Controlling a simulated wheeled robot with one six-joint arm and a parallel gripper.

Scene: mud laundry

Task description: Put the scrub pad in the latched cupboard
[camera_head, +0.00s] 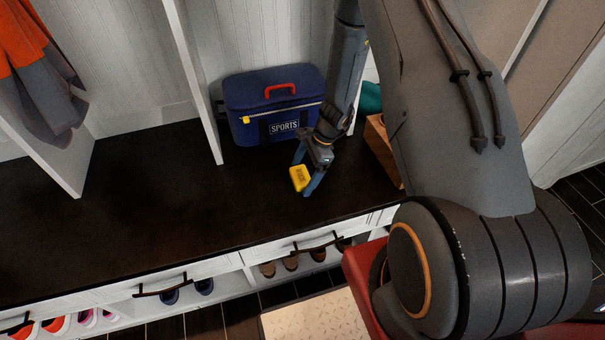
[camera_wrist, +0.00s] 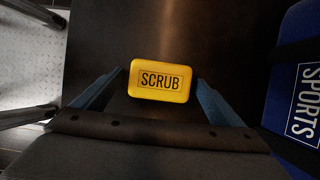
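The scrub pad (camera_head: 299,178) is a small yellow block at the dark bench top, in front of the blue sports bag. In the wrist view the scrub pad (camera_wrist: 160,80) shows its "SCRUB" label face-on. My gripper (camera_head: 303,178) points down at the bench with its fingers spread on either side of the pad. In the wrist view my gripper (camera_wrist: 160,85) shows a narrow gap left of the pad; the right fingertip looks close to it. Whether it touches I cannot tell. No latched cupboard can be made out.
The blue sports bag (camera_head: 273,105) stands behind my gripper against the panelled wall. A wooden box (camera_head: 383,148) with something teal is at its right. The bench top (camera_head: 130,205) is clear to the left. Drawers with dark handles (camera_head: 160,286) and shoes are below.

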